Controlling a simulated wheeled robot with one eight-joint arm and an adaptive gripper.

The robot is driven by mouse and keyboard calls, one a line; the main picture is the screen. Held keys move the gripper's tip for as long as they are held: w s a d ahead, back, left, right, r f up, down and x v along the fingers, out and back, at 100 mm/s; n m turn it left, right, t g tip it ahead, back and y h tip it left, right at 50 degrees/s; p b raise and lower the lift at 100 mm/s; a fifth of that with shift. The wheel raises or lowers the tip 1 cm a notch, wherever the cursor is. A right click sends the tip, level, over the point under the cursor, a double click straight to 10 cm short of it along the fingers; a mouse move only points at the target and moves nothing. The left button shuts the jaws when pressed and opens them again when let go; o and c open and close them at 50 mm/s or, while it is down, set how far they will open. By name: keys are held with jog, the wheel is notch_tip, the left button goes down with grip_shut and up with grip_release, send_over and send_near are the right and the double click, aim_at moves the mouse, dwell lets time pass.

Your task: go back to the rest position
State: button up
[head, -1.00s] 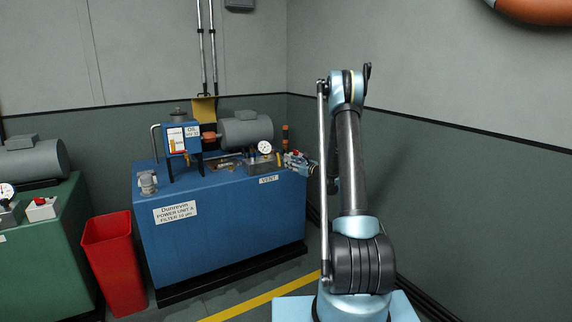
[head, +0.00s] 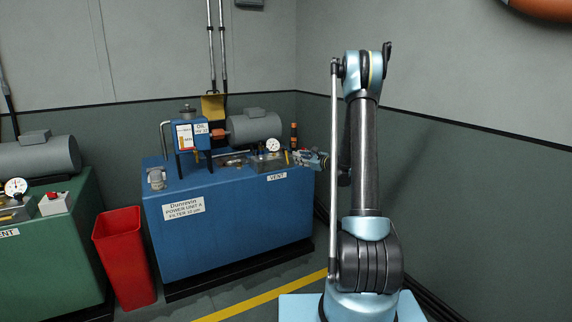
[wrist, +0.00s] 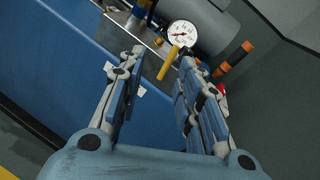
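My gripper (wrist: 160,62) is open in the wrist view, its two blue-padded fingers apart with nothing held between them. Past the fingertips are a yellow handle (wrist: 168,62) and a white-faced gauge (wrist: 182,34) on the blue power unit (wrist: 62,62). In the head view my gripper (head: 320,158) is small, at the right end of the blue power unit (head: 240,225), near the VENT label (head: 277,177). My arm stands upright on the right and hides part of the wrist.
A red bin (head: 124,255) stands between the blue unit and a green unit (head: 60,260) at left. A grey motor (head: 254,125), an oil box (head: 192,134) and an orange-banded post (head: 294,135) are on the blue unit. Grey walls close the back and right.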

jog(key=s+a+r+n+g+h, duration=0.1)
jog(key=s+r+n+g, duration=0.2)
jog(key=s, duration=0.6)
jog(key=s+a+r+n+g+h, duration=0.1)
jog(key=s+r+n, duration=0.1)
jog(key=s+n, duration=0.55)
jog(key=s+a+r+n+g+h, duration=0.1)
jog(key=s+r+n+g, duration=0.15)
jog(key=s, duration=0.85)
jog(key=s+d+f+n+g+h, duration=0.1)
jog(key=s+d+f+n+h, duration=0.1)
jog(key=s, duration=0.8)
jog(key=s+d+f+n+g+h, duration=0.1)
jog(key=s+d+f+n+h, duration=0.2)
jog(key=s, duration=0.8)
jog(key=s+d+f+n+g+h, duration=0.2)
jog(key=s+d+f+n, duration=0.2)
jog(key=s, duration=0.7)
jog(key=d+n, duration=0.2)
jog(key=d, duration=0.1)
jog(key=shift+f+h, duration=0.25)
jog(key=shift+h, duration=0.15)
jog(key=shift+s, duration=0.1)
jog(key=shift+w+f, duration=0.2)
jog(key=shift+w, duration=0.2)
